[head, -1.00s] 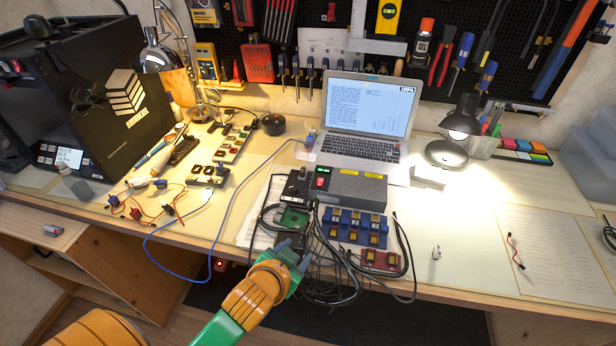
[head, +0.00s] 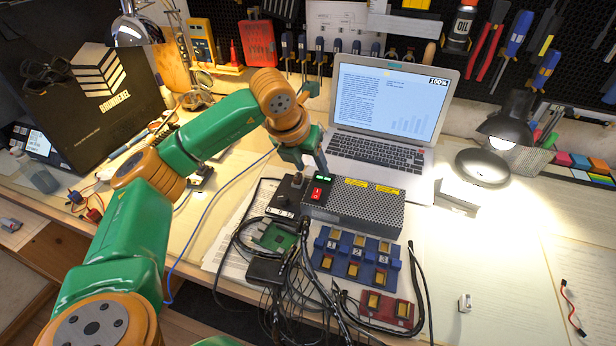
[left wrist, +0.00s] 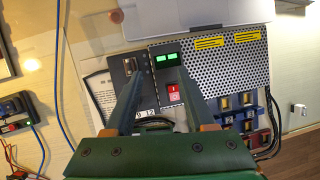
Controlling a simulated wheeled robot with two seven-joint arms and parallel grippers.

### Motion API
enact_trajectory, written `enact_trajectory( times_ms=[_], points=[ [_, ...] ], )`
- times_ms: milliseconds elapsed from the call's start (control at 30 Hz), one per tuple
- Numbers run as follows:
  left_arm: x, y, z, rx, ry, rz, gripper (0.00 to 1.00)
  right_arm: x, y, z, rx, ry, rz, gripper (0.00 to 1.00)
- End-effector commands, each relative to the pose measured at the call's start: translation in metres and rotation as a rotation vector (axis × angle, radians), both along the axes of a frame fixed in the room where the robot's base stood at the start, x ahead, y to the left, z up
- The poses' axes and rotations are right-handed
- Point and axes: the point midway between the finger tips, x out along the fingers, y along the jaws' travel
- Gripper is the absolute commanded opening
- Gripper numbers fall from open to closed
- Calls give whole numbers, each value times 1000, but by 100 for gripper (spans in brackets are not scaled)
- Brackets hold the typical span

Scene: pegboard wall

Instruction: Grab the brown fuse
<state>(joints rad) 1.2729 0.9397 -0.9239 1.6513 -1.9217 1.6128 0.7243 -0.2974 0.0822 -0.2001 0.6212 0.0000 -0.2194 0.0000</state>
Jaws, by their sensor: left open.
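A blue fuse block (head: 347,268) with several brownish-yellow fuses (head: 353,270) stands in front of the perforated metal power box (head: 362,206). A red block (head: 383,318) holds two similar brownish fuses (head: 403,309). I cannot tell which single one is the brown fuse. My left gripper (head: 311,166) is open and empty above the back left of the power box, behind the blue block. In the left wrist view its fingers (left wrist: 160,74) spread over the box's switch end, and the blue block (left wrist: 228,104) shows to their right. My right gripper is not in view.
Black cables (head: 262,272) tangle left of the blocks around a green circuit board (head: 275,237). A laptop (head: 385,110) stands behind the power box. A lamp (head: 484,166) stands to the right.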

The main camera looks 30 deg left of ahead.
Motion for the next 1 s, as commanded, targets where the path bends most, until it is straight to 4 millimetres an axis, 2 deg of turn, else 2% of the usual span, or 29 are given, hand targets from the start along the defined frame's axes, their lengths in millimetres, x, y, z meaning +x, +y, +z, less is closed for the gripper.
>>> enact_trajectory(
  times_ms=[33, 133, 267, 500, 767, 967, 1000],
  points=[
    [-2, 20, 3, 52, 11, 58, 55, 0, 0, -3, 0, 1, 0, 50],
    [-6, 39, 5, 104, 29, 114, 55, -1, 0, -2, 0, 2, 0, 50],
    [0, 42, -11, 108, 35, 118, 55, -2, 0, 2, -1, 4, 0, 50],
    [14, 46, -53, 105, 32, 113, 55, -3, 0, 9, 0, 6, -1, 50],
    [16, 46, -58, 105, 28, 110, 55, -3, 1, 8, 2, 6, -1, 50],
    [16, 46, -58, 104, 28, 110, 1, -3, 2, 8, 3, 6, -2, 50],
    [16, 46, -58, 104, 28, 110, 0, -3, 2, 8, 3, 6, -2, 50]
  ],
)
